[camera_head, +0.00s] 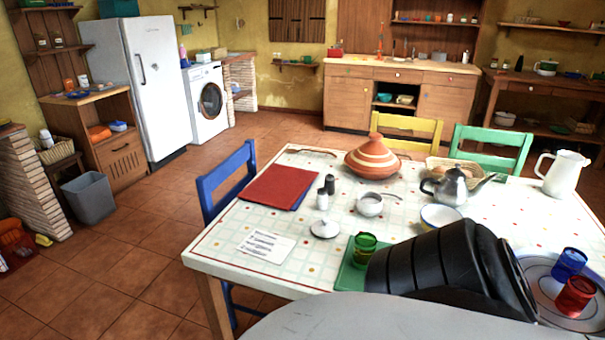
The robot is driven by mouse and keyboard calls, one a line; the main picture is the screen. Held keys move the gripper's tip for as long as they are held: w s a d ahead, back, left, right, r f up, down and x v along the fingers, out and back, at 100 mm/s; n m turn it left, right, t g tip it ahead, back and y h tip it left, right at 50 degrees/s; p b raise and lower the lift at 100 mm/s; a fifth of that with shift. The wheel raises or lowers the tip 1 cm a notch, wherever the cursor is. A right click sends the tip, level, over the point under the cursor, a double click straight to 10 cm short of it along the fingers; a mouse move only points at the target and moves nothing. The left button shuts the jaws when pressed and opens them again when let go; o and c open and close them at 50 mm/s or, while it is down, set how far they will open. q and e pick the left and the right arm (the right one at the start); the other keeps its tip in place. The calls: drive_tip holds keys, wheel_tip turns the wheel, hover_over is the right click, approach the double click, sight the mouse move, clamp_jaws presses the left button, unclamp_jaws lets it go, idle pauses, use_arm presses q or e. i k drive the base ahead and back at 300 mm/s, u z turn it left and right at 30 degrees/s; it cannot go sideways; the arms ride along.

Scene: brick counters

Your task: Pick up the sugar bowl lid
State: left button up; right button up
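The sugar bowl lid (325,229), a small white disc with a knob on top, lies on the patterned table (215,250), left of the table's middle. The white sugar bowl (370,206) stands just behind it to the right, apart from it and uncovered, with a spoon handle sticking out to the right. Neither of my grippers shows in the head view. A black ribbed part, which seems to be mine, covers the front right of the table.
A green glass (365,246) on a green tray (350,279) stands close right of the lid. Salt and pepper shakers (323,201) stand behind it. A teapot (452,186), tagine (372,160) and pitcher (562,174) stand farther back.

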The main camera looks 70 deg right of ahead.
sight(324, 228)
drive_tip(key=i, duration=1.5)
drive_tip(key=z, duration=1.9)
